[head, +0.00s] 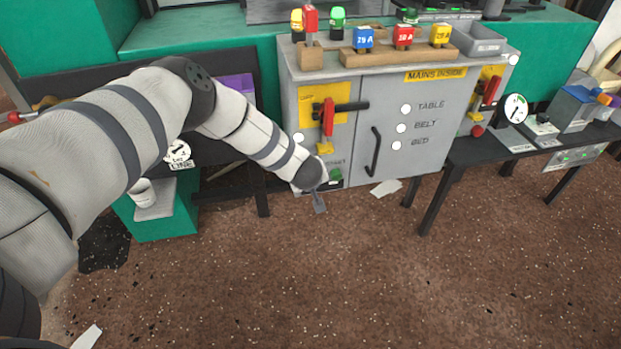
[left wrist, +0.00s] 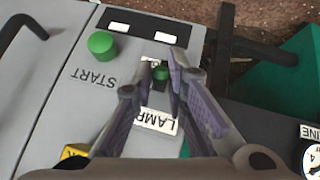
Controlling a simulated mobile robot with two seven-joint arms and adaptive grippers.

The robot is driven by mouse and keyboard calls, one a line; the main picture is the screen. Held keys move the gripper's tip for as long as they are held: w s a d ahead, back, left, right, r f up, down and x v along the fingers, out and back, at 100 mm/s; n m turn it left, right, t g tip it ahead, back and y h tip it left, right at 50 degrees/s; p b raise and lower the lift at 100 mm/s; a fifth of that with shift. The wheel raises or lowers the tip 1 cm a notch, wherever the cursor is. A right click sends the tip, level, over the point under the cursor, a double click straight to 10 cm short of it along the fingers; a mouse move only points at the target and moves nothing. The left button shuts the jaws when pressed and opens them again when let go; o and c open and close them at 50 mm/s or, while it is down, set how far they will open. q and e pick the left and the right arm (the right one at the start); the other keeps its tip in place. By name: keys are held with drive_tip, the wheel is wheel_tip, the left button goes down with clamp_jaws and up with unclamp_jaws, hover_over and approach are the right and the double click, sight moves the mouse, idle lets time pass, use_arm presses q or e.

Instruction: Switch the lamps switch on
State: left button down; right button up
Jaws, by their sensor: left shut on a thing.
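The lamps switch (left wrist: 161,73) is a small dark-green piece by the white LAMPS label (left wrist: 157,121) on the grey cabinet (head: 375,95). My left gripper (left wrist: 160,68) has its two fingertips on either side of the switch and is shut on it. In the head view the left gripper (head: 319,201) is at the cabinet's lower left corner and hides the switch. Whether the switch is on or off cannot be told. My right gripper is not in view.
A green START button (left wrist: 102,44) sits close beside the switch; it also shows in the head view (head: 336,174). A red-handled lever (head: 328,117) is above on the cabinet. A dark table (head: 450,165) stands right. The speckled floor in front is mostly clear.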

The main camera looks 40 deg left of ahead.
use_arm(q)
drive_tip(key=shift+f, duration=0.1)
drive_tip(key=c, duration=1.6)
unclamp_jaws()
drive_tip(key=v, duration=1.2)
drive_tip(key=shift+s, duration=0.1)
